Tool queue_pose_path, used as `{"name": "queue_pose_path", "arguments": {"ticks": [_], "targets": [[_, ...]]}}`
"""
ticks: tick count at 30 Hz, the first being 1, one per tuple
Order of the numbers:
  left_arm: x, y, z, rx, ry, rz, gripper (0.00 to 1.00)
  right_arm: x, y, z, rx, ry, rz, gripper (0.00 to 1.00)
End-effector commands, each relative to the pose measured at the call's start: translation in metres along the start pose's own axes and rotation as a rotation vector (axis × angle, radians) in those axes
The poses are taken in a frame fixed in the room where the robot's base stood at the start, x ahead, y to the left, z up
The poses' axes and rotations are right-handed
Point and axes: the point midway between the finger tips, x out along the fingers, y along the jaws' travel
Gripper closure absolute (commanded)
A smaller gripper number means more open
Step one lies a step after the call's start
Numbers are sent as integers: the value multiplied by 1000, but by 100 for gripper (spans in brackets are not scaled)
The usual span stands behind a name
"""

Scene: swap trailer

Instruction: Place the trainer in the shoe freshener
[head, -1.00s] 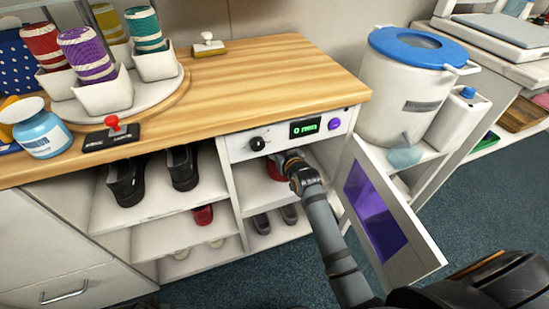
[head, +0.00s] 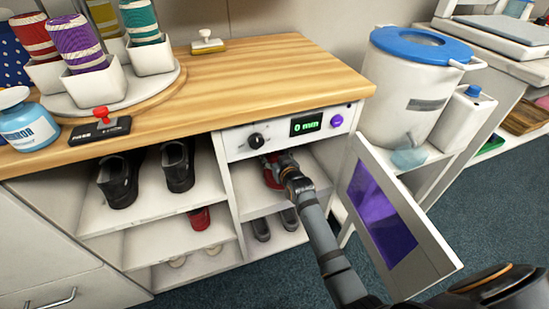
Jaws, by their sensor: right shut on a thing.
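The shoe freshener is a white compartment under the wooden worktop, with a control panel (head: 285,133) that reads "0 min". Its door (head: 392,225), with a purple window, hangs open to the right. A red trainer (head: 270,180) is inside the freshener's upper compartment, mostly hidden behind my right gripper. My right gripper (head: 279,163) reaches into the compartment below the panel and is shut on the red trainer. My left gripper is out of view.
Black shoes (head: 118,182) stand on the shelf to the left, with another red shoe (head: 199,218) below. Grey shoes (head: 262,228) sit on the shelf under the freshener compartment. A white bucket with a blue lid (head: 415,95) stands right of the worktop. The open door flanks my right arm.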

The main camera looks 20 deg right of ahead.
Motion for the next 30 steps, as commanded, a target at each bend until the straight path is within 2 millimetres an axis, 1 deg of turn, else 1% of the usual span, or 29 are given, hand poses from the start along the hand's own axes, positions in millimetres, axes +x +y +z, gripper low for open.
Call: {"name": "queue_pose_path", "arguments": {"ticks": [2, 3, 8, 18, 20, 23, 27, 30], "targets": [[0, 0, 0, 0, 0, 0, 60, 0, 0, -1, 0, 2, 0, 88], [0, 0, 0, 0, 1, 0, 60, 0, 0, 1, 0, 0, 0, 36], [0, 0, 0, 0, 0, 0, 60, 0, 0, 1, 0, 0, 0, 15], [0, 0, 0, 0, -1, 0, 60, 0, 0, -1, 0, 1, 0, 14], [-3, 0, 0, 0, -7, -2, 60, -6, 0, -1, 0, -1, 0, 14], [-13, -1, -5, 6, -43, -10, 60, -25, 0, -3, 0, -3, 0, 14], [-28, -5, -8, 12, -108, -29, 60, -61, 0, -3, 0, -3, 0, 14], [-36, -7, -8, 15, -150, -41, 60, -84, 0, -3, 1, -3, 0, 14]]}}
